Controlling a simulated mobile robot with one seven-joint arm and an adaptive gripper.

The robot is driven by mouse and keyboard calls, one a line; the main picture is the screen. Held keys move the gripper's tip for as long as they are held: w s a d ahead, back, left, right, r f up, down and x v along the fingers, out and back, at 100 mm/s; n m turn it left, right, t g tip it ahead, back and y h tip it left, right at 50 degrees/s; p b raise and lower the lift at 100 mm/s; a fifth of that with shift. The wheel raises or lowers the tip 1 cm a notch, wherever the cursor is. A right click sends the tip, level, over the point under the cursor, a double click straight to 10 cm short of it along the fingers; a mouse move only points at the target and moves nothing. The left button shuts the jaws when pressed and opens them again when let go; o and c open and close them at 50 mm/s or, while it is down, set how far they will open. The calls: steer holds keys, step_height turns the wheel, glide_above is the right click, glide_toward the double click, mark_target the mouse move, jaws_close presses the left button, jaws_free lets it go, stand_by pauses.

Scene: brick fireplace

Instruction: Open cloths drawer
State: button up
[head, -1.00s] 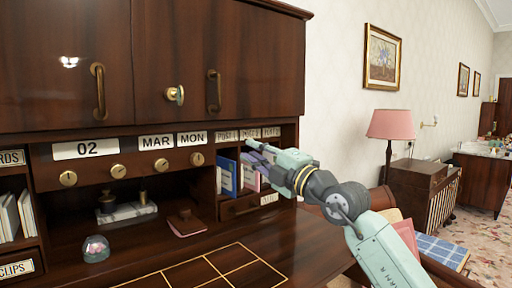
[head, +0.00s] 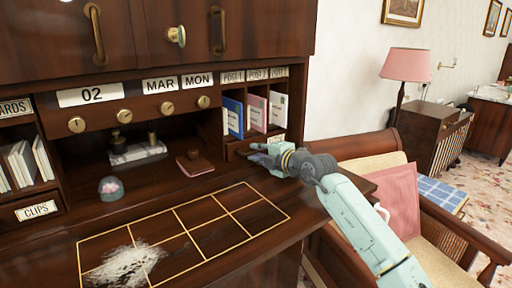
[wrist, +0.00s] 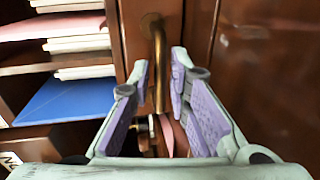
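The small dark wood drawer (head: 233,150) is below the letter slots on the right of the desk, and it appears closed. Its small label is mostly hidden behind my gripper (head: 262,154), so I cannot read it here. In the wrist view the drawer's brass bar handle (wrist: 159,60) stands upright in the picture, in front of a brown panel. My gripper (wrist: 161,72) is open, with its purple-padded fingers on either side of the handle. A gap shows between the pads and the bar, and nothing is gripped.
Blue, pink and white envelopes (head: 255,112) stand in the slots above the drawer. A chair with a pink cushion (head: 395,200) stands at the right.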

steer(key=shift+w+a+f, duration=0.1)
steer(key=shift+w+a, duration=0.2)
steer(key=shift+w, duration=0.1)
jaws_close()
stand_by(0.5)
